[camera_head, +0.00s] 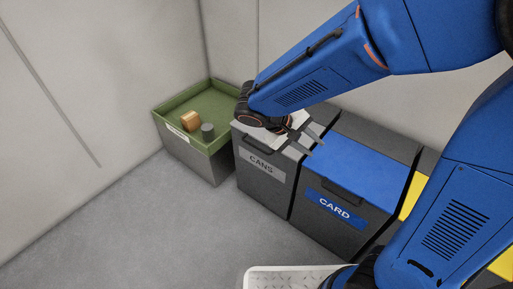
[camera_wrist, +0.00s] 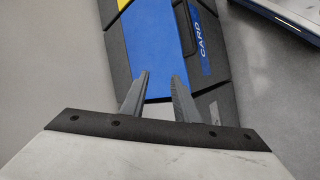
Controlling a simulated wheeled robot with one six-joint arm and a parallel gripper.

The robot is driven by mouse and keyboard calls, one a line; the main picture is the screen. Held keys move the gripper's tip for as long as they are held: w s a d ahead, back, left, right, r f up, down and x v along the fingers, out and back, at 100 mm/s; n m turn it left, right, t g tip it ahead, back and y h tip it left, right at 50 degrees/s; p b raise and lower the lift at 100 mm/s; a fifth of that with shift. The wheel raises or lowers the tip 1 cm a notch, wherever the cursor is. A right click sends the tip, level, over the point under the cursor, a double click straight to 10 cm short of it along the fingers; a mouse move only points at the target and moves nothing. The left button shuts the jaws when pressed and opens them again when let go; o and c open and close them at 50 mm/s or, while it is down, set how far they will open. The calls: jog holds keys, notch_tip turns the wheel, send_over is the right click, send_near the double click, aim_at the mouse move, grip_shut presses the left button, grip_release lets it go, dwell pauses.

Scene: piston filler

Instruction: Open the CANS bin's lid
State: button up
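The CANS bin (camera_head: 263,176) is dark grey with a grey CANS label on its front. It stands between the green-topped box and the CARD bin in the head view. My arm and gripper cover most of its top, so its lid is largely hidden and I cannot tell its state there. My gripper (camera_head: 313,142) is above the top of the CANS bin, near its edge with the CARD bin. In the wrist view my gripper (camera_wrist: 160,85) has its two fingers apart with nothing between them, and the blue CARD lid lies beyond the fingertips.
The CARD bin (camera_head: 340,215) has a blue lid and a dark handle at its front. A grey box with a green tray top (camera_head: 185,105) holds a brown block (camera_head: 190,121) and a grey cylinder (camera_head: 208,131). Yellow shows right of CARD.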

jog(key=w+a+f+n+t+h, duration=0.1)
jog(key=a+f+t, duration=0.15)
jog(key=a, duration=0.35)
jog(key=w+a+f+n+t+h, duration=0.1)
jog(key=w+a+f+n+t, duration=0.15)
jog(key=a, duration=0.45)
jog(key=n+t+y, duration=0.1)
jog(key=n+t, duration=0.2)
jog(key=t, duration=0.2)
send_near(257, 147)
jog(key=shift+m, duration=0.25)
jog(key=x, duration=1)
jog(key=shift+w+a+f, duration=0.1)
jog(key=shift+w+f, duration=0.1)
jog(key=shift+f, duration=0.05)
grip_shut()
